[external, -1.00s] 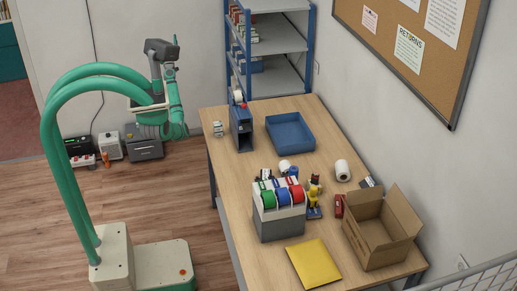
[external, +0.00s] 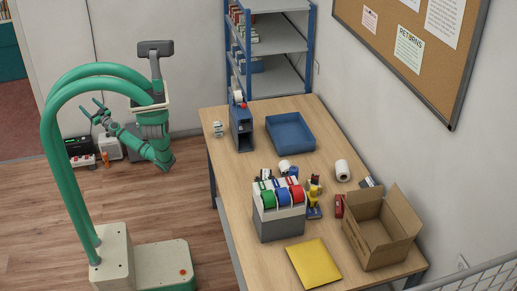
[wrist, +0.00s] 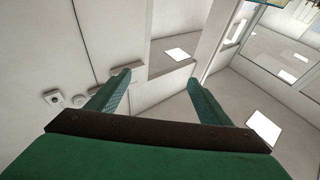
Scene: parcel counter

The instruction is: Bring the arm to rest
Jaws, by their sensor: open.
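My gripper (external: 92,107) is at the left in the external view, away from the table and pointing up and to the left. Its two green fingers are spread with nothing between them. My arm is folded, with the elbow low near the left of the table and the forearm running back to the left. In the wrist view the open fingers of my gripper (wrist: 158,80) point at bare pale walls and a window-like opening.
The wooden table (external: 230,172) holds a blue tray (external: 290,132), a tape dispenser (external: 279,222), a yellow envelope (external: 314,263) and an open cardboard box (external: 378,240). A blue-framed shelf (external: 270,48) stands behind it. Small devices (external: 108,147) sit on the floor by the wall.

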